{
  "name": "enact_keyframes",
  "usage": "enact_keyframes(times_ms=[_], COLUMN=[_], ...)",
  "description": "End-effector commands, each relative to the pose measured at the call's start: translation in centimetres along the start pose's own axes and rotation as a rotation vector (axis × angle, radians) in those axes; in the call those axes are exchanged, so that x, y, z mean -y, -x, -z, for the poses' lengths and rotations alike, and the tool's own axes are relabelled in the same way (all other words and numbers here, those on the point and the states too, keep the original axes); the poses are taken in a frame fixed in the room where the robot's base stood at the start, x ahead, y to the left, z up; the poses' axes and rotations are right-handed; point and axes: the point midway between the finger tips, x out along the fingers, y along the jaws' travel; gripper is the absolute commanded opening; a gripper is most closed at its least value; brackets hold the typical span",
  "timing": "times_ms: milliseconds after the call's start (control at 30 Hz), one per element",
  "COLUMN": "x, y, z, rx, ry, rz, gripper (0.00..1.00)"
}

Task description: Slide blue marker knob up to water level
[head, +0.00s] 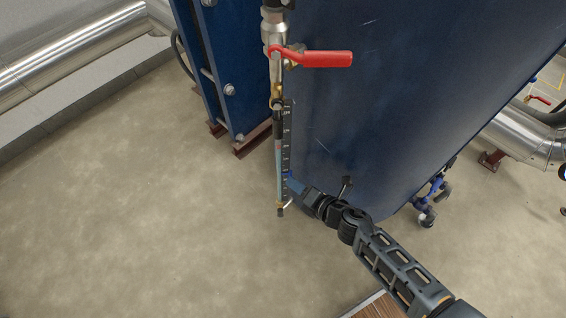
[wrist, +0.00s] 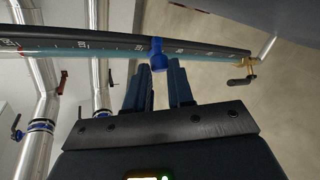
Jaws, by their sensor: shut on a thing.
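The level gauge (head: 281,150) hangs upright in front of the blue tank, with a clear tube beside a dark marked scale (head: 287,130). Bluish water shows in the tube's lower part, with its top near a small reddish patch, well above the knob. The blue marker knob (wrist: 157,55) sits on the scale in the wrist view, and it is small near the gauge's lower end in the head view (head: 287,175). My gripper (wrist: 158,72) is at the knob from the right, its two dark fingers shut on it; fingertip contact is partly unclear.
A red-handled valve (head: 320,59) is above the gauge, and a small brass valve (wrist: 242,80) is at its lower end. The blue tank (head: 400,90) stands close behind. Silver pipes (wrist: 40,100) are farther off. Open floor (head: 150,220) lies left of the gauge.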

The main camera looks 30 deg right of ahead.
Motion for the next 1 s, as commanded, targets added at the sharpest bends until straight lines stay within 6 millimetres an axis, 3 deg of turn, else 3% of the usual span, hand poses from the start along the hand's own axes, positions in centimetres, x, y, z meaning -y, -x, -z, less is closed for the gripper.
enact_keyframes(times_ms=[1000], x=[-1.6], y=[0.8], z=[-0.8], rx=[0.001], ry=[0.000], rz=[0.001], gripper=[0.00])
